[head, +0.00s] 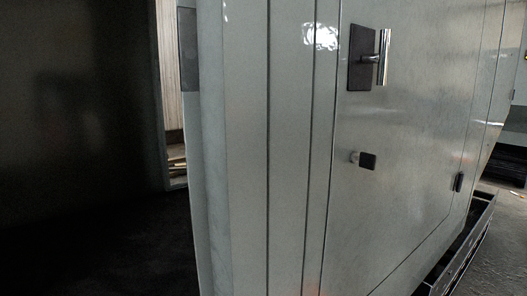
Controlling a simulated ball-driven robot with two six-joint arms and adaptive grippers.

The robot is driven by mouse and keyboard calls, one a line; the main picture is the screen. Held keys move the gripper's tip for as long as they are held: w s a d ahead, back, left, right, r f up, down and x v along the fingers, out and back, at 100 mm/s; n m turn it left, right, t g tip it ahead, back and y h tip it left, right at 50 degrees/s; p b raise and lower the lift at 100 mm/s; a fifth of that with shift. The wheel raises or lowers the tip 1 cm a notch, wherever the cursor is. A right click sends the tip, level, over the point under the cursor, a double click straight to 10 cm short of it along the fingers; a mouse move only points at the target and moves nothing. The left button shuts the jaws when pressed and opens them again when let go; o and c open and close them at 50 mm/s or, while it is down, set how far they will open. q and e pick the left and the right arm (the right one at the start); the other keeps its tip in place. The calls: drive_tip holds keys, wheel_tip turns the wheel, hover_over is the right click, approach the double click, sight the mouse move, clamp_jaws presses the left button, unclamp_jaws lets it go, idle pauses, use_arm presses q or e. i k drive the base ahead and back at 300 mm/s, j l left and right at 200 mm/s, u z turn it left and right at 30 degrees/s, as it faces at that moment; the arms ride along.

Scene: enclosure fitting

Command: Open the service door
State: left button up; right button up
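A pale grey-green service door (415,130) fills the right half of the head view, seen at a steep angle. A chrome bar handle (384,57) stands out from a dark backplate (360,60) near its top left. A small dark square knob (367,161) sits below the handle. A thin dark seam runs along the left side of this panel, with vertical grooved strips beside it. I cannot tell for certain whether the panel is ajar. Neither of my grippers is in view, and nothing touches the handle.
A dark, open-looking space (80,130) lies to the left, with a narrow bright gap (170,80) at its far side. A small dark fitting (458,182) is on the panel's lower right. A dark rail (468,240) runs along the bottom right, beside grey floor (503,250).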

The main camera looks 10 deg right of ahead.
sight(416, 125)
drive_tip(key=z, duration=1.4)
